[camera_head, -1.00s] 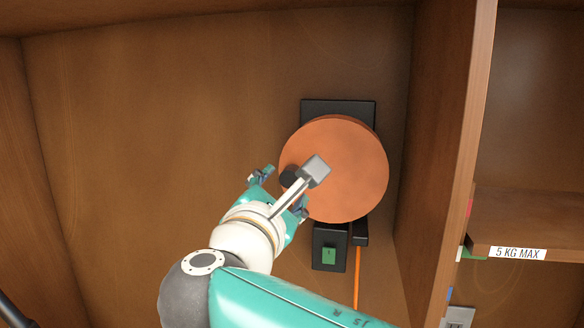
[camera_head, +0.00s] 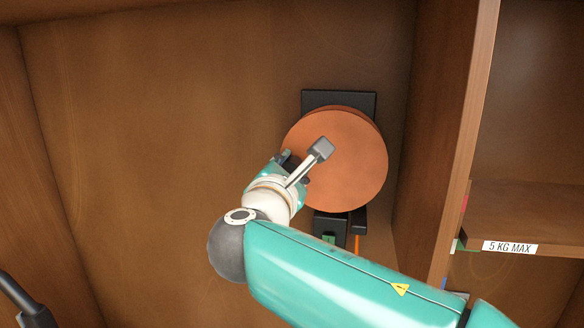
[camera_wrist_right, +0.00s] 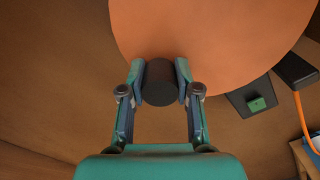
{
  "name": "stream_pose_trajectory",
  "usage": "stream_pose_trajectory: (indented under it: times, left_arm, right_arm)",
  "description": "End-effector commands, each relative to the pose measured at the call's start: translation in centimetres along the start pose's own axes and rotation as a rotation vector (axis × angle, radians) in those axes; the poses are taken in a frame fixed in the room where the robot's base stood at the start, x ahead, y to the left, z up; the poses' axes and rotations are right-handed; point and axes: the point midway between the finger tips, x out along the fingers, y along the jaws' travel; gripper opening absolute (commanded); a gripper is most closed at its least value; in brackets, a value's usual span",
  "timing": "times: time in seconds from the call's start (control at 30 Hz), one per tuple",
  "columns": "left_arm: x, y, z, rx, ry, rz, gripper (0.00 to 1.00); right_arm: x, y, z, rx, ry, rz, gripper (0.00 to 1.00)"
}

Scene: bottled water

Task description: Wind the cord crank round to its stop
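The crank is an orange disc (camera_head: 355,165) on a black plate (camera_head: 345,97) on the wooden back wall. Its dark round knob (camera_wrist_right: 160,82) sits near the disc's edge in the right wrist view. My right gripper (camera_head: 294,168) is at the left side of the disc. In the right wrist view the right gripper (camera_wrist_right: 160,88) has one finger on each side of the knob, and both pads appear to touch it. In the head view the knob is mostly hidden by my gripper and wrist. My left gripper is not in view.
An orange cord (camera_head: 357,243) hangs below the disc, beside a black box with a green switch (camera_head: 329,238), partly hidden by my arm. A wooden divider (camera_head: 440,150) and a shelf labelled 5 KG MAX (camera_head: 510,247) stand at right. A dark object (camera_head: 22,300) shows at bottom left.

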Motion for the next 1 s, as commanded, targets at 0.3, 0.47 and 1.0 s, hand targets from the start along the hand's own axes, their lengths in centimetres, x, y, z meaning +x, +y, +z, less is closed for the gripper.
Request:
stream_pose_trajectory:
  times: [0.3, 0.47, 1.0]
  left_arm:
    - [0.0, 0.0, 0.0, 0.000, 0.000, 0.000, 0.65]
    - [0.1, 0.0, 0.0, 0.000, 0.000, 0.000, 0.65]
    - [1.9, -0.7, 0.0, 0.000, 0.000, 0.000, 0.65]
  right_arm:
    - [0.0, -0.1, 0.0, 0.001, -0.001, -0.003, 0.00]
    - [0.0, -0.1, 0.1, 0.007, -0.001, -0.003, 0.00]
    - [0.0, 0.7, 1.4, 0.274, -0.002, -0.002, 0.00]
